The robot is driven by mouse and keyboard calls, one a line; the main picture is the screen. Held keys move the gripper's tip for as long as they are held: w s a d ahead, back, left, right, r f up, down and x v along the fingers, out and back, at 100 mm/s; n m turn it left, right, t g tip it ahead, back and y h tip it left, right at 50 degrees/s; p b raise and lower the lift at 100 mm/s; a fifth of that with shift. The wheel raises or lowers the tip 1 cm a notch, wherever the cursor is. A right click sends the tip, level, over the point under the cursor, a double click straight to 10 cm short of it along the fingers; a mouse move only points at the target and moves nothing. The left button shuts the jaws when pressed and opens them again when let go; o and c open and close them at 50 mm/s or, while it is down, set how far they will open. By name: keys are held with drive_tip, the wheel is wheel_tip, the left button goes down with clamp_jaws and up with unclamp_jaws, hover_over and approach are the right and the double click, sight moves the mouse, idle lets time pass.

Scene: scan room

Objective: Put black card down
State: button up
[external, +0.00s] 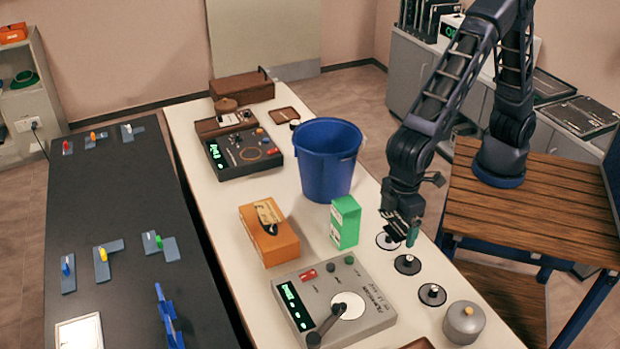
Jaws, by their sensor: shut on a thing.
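My gripper (402,228) is at the right edge of the white table, pointing down just above a white disc (385,241). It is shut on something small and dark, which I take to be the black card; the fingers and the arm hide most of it. Its outline cannot be made out, nor whether it touches the table. A small green piece (412,237) shows beside the fingertips.
A green box (345,222) stands just left of my gripper, with a blue bucket (328,160) behind. Two discs with black knobs (407,264) (432,294) and a grey canister (464,323) lie in front. An orange box (269,236) and a grey device (370,311) are farther left.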

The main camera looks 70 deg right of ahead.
sight(385, 286)
wheel_tip(385, 286, down, 20)
drive_tip(key=shift+f, duration=0.25)
idle(0.5)
drive_tip(key=shift+f, duration=0.15)
drive_tip(key=o, duration=0.8)
drive_tip(key=shift+c, duration=0.2)
wheel_tip(385, 286, up, 12)
